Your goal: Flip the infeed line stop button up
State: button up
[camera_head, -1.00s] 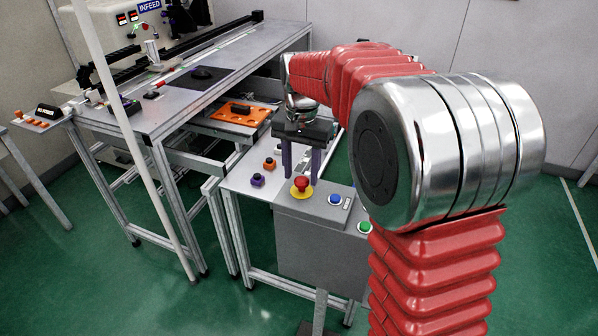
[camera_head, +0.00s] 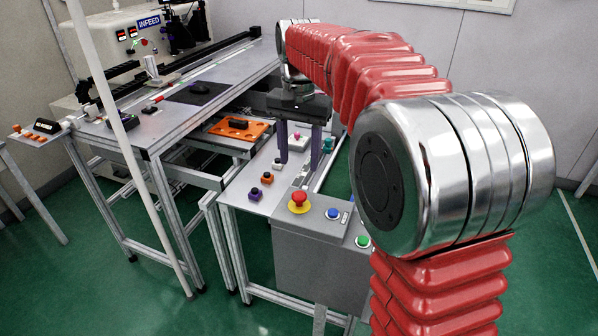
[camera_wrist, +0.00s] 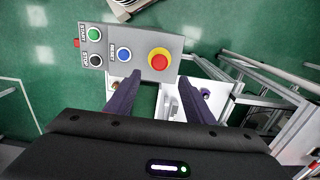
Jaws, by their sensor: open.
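The INFEED sign (camera_head: 149,23) is on the cream machine at the back left. A small red button (camera_head: 144,42) shows on that machine below the sign; its position up or down is too small to tell. A larger red mushroom button on a yellow ring (camera_head: 299,199) is on top of the grey control box (camera_head: 320,219). It also shows in the wrist view (camera_wrist: 159,60). I cannot tell which button is the infeed line stop. My gripper (camera_head: 300,160) points down with its purple fingers apart and empty, above the white table behind the box.
A blue button (camera_head: 333,213) and a green button (camera_head: 363,241) are on the box. An orange plate (camera_head: 239,129) lies on a shelf to the left. A pale pole (camera_head: 130,140) stands in front of the infeed table.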

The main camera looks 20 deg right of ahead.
jog(key=shift+r, duration=2.3)
jog(key=shift+w, duration=0.1)
notch_tip(320, 180, down, 6)
jog(key=s+n+t, duration=0.1)
jog(key=s+n, duration=0.1)
jog(key=n, duration=0.2)
jog(key=s+f+n+t, duration=0.1)
jog(key=s+f+t, duration=0.1)
jog(key=s, duration=1)
jog(key=s+f+n+t, duration=0.2)
jog(key=s, duration=1)
jog(key=shift+a+t, duration=0.3)
jog(key=shift+s, duration=0.1)
